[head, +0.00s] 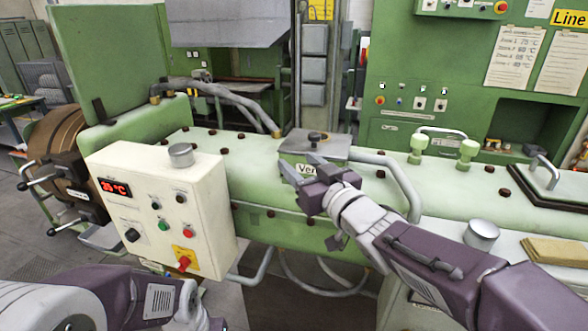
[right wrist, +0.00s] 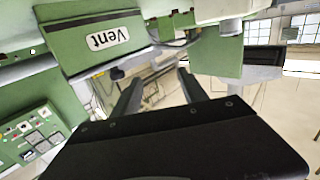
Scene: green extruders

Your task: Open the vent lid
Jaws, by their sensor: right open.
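The vent is a green box with a grey lid (head: 318,144) and a dark knob on top, on the green extruder barrel in the head view. The lid lies flat and looks shut. My right gripper (head: 301,164) is open and empty in front of the box and covers part of its "Vent" label. In the right wrist view the label (right wrist: 107,38) shows in full on the green box, above and left of the two open fingers (right wrist: 160,88). Whether a finger touches the box I cannot tell. My left arm is at the bottom left; its gripper is out of view.
A cream control box (head: 160,205) with a red display stands left of the vent. A grey curved pipe (head: 398,180) runs right of the vent. Bolts dot the barrel.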

